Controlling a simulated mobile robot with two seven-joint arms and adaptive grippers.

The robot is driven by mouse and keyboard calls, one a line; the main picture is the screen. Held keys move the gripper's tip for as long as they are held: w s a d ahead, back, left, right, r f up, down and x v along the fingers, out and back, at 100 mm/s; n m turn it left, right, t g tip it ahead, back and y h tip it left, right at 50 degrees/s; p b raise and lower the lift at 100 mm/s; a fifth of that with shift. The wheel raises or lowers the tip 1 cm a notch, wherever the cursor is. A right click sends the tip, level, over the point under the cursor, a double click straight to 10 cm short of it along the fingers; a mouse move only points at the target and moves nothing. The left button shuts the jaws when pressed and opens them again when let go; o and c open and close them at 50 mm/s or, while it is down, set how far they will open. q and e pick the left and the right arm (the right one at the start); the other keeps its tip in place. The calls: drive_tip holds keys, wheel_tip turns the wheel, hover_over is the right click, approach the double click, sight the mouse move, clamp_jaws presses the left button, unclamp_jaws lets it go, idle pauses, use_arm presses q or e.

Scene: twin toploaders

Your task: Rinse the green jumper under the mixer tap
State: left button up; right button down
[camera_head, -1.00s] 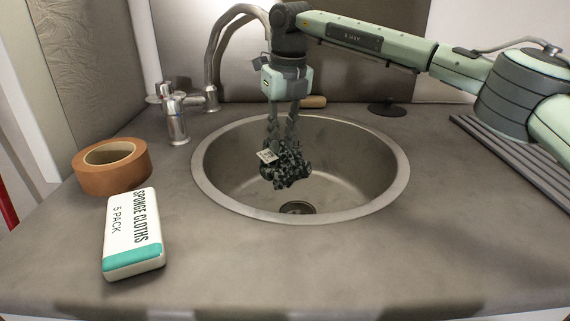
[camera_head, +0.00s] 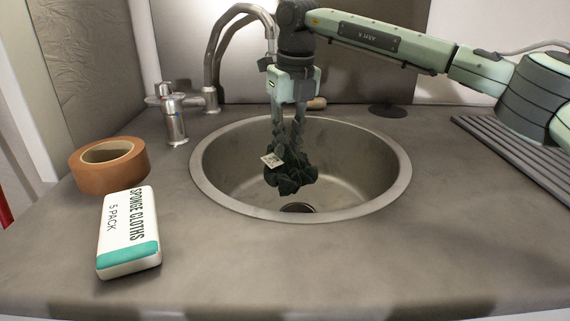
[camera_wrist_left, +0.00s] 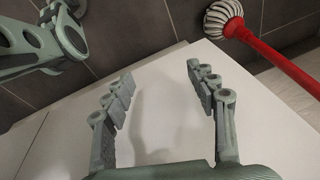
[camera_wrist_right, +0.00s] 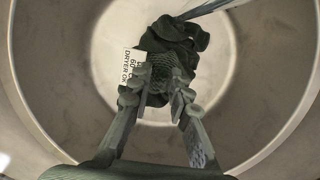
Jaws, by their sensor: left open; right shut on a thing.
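The green jumper (camera_head: 290,174) is a small, very dark green bundle with a white care label, hanging over the sink bowl (camera_head: 350,175). My right gripper (camera_head: 287,148) points down and is shut on it; its fingertips grip the cloth in the right wrist view (camera_wrist_right: 161,85). The mixer tap (camera_head: 212,60) has an arched metal spout behind and left of that gripper, partly hidden by my wrist. A grey streak or bar reaches the jumper's top in the right wrist view; I cannot tell whether it is water or spout. My left gripper (camera_wrist_left: 160,75) is open and empty.
A brown tape roll (camera_head: 108,166) and a sponge cloth pack (camera_head: 129,232) lie left of the sink. The tap's handle (camera_head: 173,112) stands behind them. A ridged drainer (camera_head: 515,150) is at right. A red-handled brush (camera_wrist_left: 245,30) shows beside a white surface (camera_wrist_left: 170,110).

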sight(303, 175)
drive_tip(key=shift+s+d+f+b, duration=0.1)
drive_tip(key=shift+s+d+b, duration=0.45)
drive_tip(key=shift+s, duration=0.25)
drive_tip(key=shift+s+d+r+b, duration=0.1)
drive_tip(key=shift+s+d+b, duration=0.25)
drive_tip(key=shift+s+b, duration=0.4)
drive_tip(key=shift+s+d+f+b, duration=0.1)
drive_tip(key=shift+s+d+b, duration=0.4)
drive_tip(key=shift+s, duration=0.35)
drive_tip(key=shift+s+d+b, duration=0.25)
drive_tip(key=shift+s+b, duration=0.05)
drive_tip(key=shift+s, duration=0.3)
